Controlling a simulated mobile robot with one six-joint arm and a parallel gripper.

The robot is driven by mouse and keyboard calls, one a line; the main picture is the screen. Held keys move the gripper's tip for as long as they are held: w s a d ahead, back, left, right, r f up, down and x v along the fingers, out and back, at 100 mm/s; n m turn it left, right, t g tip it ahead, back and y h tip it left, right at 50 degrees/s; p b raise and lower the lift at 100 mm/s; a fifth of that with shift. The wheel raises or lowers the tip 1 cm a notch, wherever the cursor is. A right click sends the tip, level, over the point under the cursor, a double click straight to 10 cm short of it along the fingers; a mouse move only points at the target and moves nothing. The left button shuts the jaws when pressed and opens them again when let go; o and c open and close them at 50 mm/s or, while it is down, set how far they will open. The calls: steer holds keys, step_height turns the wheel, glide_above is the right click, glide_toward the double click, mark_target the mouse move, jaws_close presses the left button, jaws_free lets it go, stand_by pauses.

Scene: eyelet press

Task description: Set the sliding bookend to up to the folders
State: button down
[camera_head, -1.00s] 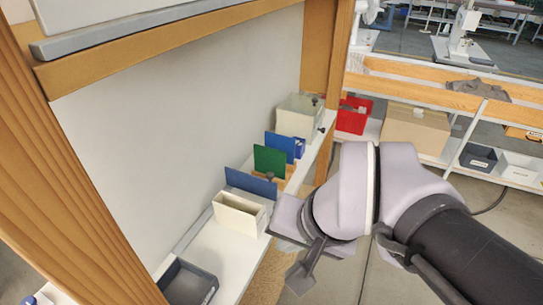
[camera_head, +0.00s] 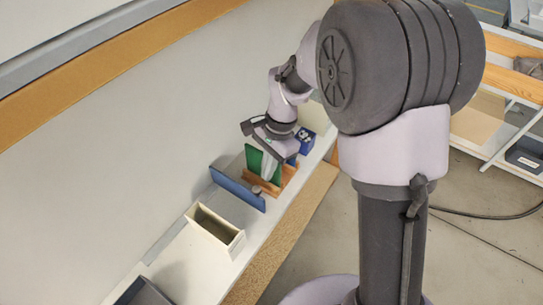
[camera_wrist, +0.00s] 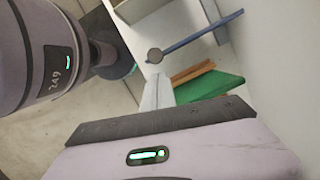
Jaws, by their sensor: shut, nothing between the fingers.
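A blue upright panel (camera_head: 238,188), which looks like the sliding bookend, stands at the near end of a wooden rack (camera_head: 286,178). A round grey knob (camera_head: 256,190) shows at its right side; panel (camera_wrist: 200,36) and knob (camera_wrist: 155,55) also show in the wrist view. A green folder (camera_head: 253,158) stands in the rack beyond a gap, with a blue folder (camera_head: 292,160) partly hidden behind it. My gripper (camera_head: 267,168) is shut and empty, pointing down beside the green folder (camera_wrist: 210,88). Its pale fingers (camera_wrist: 157,92) lie between knob and green folder; contact cannot be told.
A cream open box (camera_head: 216,232) stands on the shelf nearer than the panel, and a dark tray (camera_head: 143,292) nearer still. A blue box (camera_head: 304,140) stands beyond the rack. The wall (camera_head: 110,160) closes the left side; the shelf's right edge is open.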

steer(key=x, duration=0.3)
steer(key=shift+b, duration=0.35)
steer(key=s+a+b, duration=0.1)
steer(key=s+a, duration=0.5)
steer(key=s, duration=0.2)
steer(key=shift+s+a, duration=0.15)
steer(key=shift+s, duration=0.05)
